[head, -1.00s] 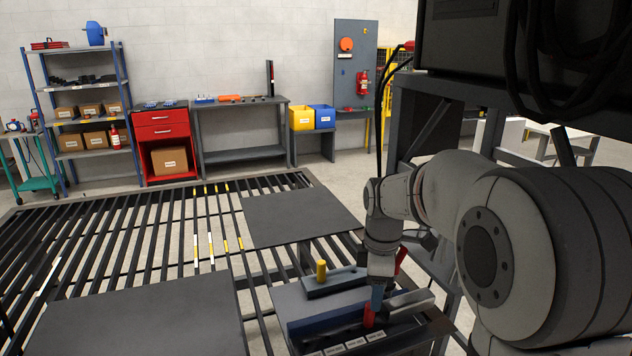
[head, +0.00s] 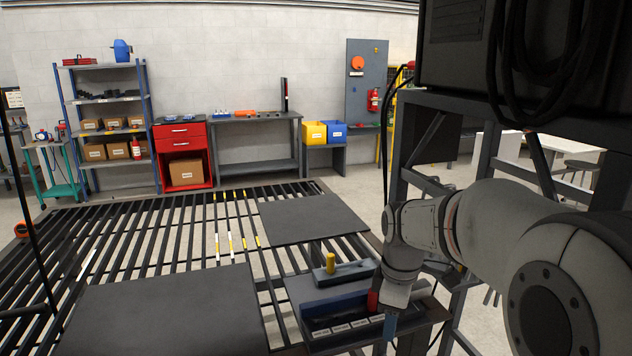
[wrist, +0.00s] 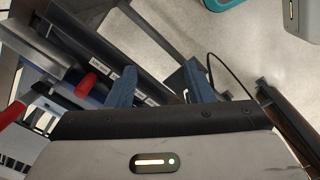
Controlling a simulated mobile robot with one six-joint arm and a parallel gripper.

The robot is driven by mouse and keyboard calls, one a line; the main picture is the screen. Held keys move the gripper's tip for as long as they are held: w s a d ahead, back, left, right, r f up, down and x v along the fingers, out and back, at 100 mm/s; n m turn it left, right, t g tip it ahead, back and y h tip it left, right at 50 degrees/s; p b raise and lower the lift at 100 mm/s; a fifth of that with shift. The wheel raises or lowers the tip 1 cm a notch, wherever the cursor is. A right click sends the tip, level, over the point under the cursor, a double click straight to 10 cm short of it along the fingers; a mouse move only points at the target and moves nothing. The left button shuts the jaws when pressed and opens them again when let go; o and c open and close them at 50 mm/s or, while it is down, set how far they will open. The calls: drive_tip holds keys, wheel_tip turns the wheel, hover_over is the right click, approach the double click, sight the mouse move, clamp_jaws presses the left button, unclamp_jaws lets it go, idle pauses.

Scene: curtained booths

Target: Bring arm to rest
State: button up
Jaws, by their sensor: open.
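My gripper (head: 390,326) is at the end of my arm, at the right end of a dark tray (head: 308,338) with labelled slots. One blue finger shows in the head view, pointing down. In the wrist view my gripper (wrist: 160,84) has its two blue fingers well apart, with nothing held between them. A red-handled tool (head: 373,300) stands in the tray just left of my gripper. Red handles (wrist: 85,85) also show left of the fingers in the wrist view. Whether a finger touches the tray is hard to tell.
A grey block with a yellow knob (head: 330,262) lies behind the tray. Dark plates (head: 165,315) lie on the slatted table (head: 150,245). A dark metal frame (head: 470,190) stands behind my arm. Shelves (head: 105,100) and a red cabinet (head: 182,155) line the far wall.

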drive_tip(key=s+m+t, duration=0.2)
drive_tip(key=s+m, duration=1.1)
drive_tip(key=s, duration=0.3)
drive_tip(key=shift+s+d+f, duration=0.2)
drive_tip(key=shift+s+f, duration=0.1)
drive_tip(key=shift+s, duration=0.1)
